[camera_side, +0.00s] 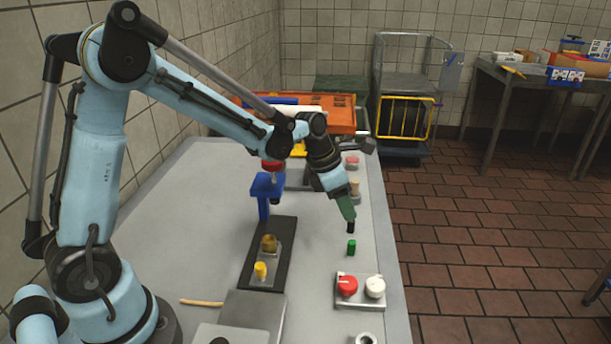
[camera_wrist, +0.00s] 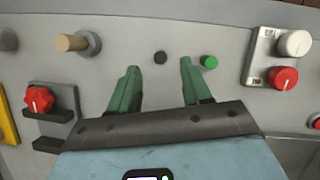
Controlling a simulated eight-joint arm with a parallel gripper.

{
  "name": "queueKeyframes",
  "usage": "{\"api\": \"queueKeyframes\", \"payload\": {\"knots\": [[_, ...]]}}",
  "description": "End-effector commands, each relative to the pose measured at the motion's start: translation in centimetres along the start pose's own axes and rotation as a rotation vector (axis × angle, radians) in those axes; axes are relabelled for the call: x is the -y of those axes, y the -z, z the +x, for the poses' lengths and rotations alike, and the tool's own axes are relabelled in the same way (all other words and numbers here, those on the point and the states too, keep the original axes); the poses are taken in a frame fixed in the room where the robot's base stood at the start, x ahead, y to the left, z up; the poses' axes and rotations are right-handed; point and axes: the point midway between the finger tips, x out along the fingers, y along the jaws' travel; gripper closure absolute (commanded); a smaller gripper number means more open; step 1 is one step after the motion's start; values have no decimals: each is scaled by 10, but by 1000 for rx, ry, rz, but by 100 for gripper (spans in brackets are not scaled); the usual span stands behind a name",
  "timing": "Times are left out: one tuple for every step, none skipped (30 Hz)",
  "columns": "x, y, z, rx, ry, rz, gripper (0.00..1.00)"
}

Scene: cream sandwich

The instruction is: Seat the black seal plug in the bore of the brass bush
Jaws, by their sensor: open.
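The black seal plug (camera_side: 351,227) stands on the grey bench just below my gripper's fingertips in the side view. In the wrist view the plug (camera_wrist: 160,57) shows as a dark round top, beyond and roughly midway between the tips. My gripper (camera_side: 348,212) points down at the bench with its green fingers apart. The wrist view shows the gap between the fingers (camera_wrist: 159,73) empty. The brass bush (camera_side: 270,243) sits on a black plate (camera_side: 283,232) to the left of the plug in the side view. Its bore cannot be made out, and the bush is outside the wrist view.
A green cylinder (camera_side: 351,248) stands close to the plug, near the right finger in the wrist view (camera_wrist: 209,62). A yellow cylinder (camera_side: 260,270) stands by the bush, with a blue post (camera_side: 265,190) behind. A box with red and white knobs (camera_side: 360,290) stands nearer.

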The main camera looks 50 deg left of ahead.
Motion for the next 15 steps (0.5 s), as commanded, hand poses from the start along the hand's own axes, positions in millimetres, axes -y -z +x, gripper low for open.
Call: {"api": "queueKeyframes", "payload": {"knots": [[0,0,6,0,0,1,52],[0,0,10,0,0,1,52],[0,1,15,0,0,1,52],[0,1,19,0,0,1,52],[0,1,23,0,0,1,52],[0,2,28,0,0,1,52],[0,1,32,0,0,1,52],[0,1,35,0,0,1,52],[0,1,38,0,0,1,52],[0,1,41,0,0,1,52],[0,1,43,0,0,1,52],[0,2,45,0,0,1,52],[0,2,46,0,0,1,52],[0,2,46,0,0,1,52],[0,2,47,0,0,1,52]]}}
